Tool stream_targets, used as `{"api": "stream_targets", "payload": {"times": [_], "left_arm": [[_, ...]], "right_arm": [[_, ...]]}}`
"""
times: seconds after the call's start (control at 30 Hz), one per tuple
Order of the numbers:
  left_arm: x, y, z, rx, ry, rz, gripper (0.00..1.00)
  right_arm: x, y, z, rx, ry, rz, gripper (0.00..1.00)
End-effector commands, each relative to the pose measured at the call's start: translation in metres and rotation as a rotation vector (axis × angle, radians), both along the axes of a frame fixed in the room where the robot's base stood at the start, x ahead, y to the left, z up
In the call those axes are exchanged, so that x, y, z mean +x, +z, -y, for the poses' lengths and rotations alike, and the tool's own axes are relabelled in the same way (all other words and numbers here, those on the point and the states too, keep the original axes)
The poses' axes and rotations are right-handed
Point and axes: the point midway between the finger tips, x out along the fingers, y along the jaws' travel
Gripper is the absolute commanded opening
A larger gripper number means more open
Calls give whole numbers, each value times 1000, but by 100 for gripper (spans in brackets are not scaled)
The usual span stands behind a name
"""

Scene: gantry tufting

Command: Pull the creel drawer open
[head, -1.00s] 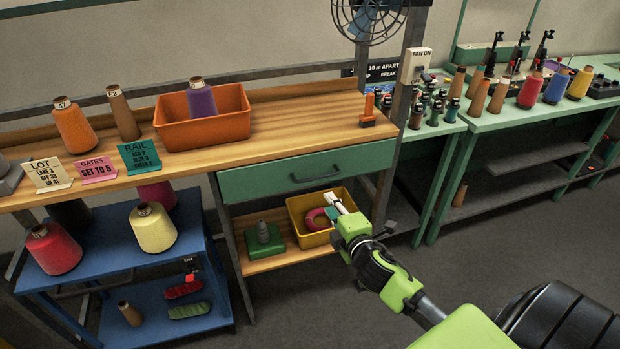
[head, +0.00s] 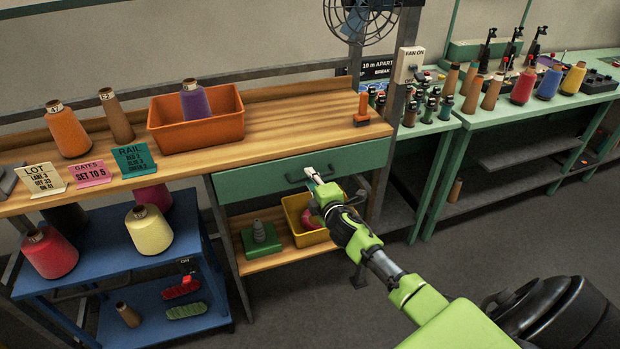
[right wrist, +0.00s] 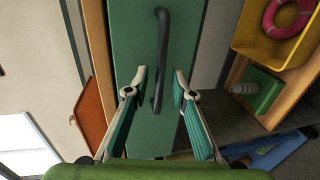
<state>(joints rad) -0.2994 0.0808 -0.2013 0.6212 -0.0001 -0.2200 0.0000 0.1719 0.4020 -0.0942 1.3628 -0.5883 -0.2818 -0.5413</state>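The creel drawer (head: 260,180) is a green front under the wooden bench top, and it looks shut. Its dark bar handle (head: 296,181) sits at the middle of the front. In the right wrist view the handle (right wrist: 160,60) runs up and down the picture on the drawer front (right wrist: 125,50). My right gripper (head: 312,174) is in front of the drawer at the handle. In the right wrist view my right gripper (right wrist: 158,85) is open, with one finger on each side of the handle's end and gaps between. My left gripper is not in view.
A yellow bin (head: 291,222) with a pink ring and a green block (head: 262,243) with a grey post are on the shelf below the drawer. A blue cart (head: 100,262) with yarn cones stands at left. The floor (head: 310,310) in front is clear.

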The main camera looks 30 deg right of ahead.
Motion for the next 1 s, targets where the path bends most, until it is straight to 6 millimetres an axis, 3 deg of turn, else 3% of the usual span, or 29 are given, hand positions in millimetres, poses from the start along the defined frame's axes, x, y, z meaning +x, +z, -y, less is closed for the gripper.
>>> {"api": "stream_targets", "payload": {"times": [0.2,0.5,0.6,1.0], "left_arm": [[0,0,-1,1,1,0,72],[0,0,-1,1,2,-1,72],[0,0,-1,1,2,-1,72],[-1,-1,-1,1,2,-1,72]], "right_arm": [[12,-3,2,0,1,0,24],[13,-3,2,0,2,0,24],[13,-3,2,0,2,0,0],[12,-3,2,0,1,-1,0]]}}
